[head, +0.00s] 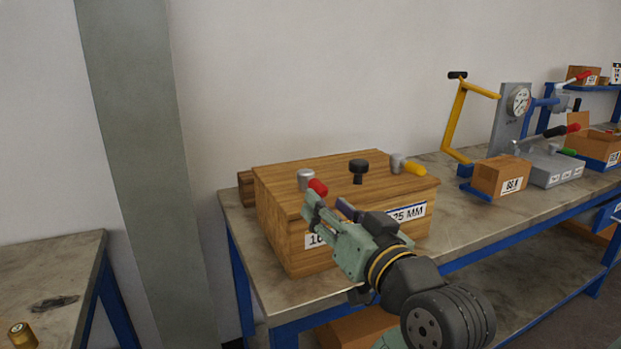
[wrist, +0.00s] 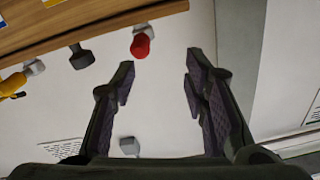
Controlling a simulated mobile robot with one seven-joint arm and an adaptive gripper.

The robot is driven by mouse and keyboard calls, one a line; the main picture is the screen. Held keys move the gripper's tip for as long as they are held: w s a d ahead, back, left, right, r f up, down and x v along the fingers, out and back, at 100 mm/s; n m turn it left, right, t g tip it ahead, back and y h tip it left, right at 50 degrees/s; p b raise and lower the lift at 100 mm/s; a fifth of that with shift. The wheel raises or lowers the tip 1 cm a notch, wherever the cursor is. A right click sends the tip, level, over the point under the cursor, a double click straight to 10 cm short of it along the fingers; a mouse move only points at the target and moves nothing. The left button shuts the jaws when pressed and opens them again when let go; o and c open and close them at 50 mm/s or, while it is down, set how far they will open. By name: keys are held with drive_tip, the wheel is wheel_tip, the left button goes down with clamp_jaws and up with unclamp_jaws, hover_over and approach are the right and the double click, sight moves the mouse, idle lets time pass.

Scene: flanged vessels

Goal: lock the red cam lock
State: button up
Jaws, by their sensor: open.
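The red cam lock (head: 318,187) is a grey round post with a short red handle, on top of a wooden box (head: 335,165) near its left front. In the head view the handle points toward the front right. My gripper (head: 328,203) is just in front of it, with its fingers partly overlapping the box. In the wrist view, which looks upside down, the red handle (wrist: 141,42) shows end-on ahead of the fingers, left of the gap between them. My gripper (wrist: 160,78) is open and empty there, apart from the handle.
A black knob (head: 358,168) and a yellow-handled cam lock (head: 414,168) stand on the same box, right of the red one. A yellow crank frame (head: 455,120), a gauge stand (head: 512,115) and a small box (head: 500,176) stand farther right on the bench. The space above the box is open.

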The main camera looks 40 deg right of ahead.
sight(324, 195)
drive_tip(key=shift+g+h, duration=0.3)
drive_tip(key=x, duration=0.3)
drive_tip(key=d+p+x, duration=0.1)
drive_tip(key=x, duration=0.2)
drive_tip(key=d+f+p+x, duration=0.1)
drive_tip(key=x, duration=0.2)
drive_tip(key=shift+s, duration=0.2)
clamp_jaws()
idle(0.5)
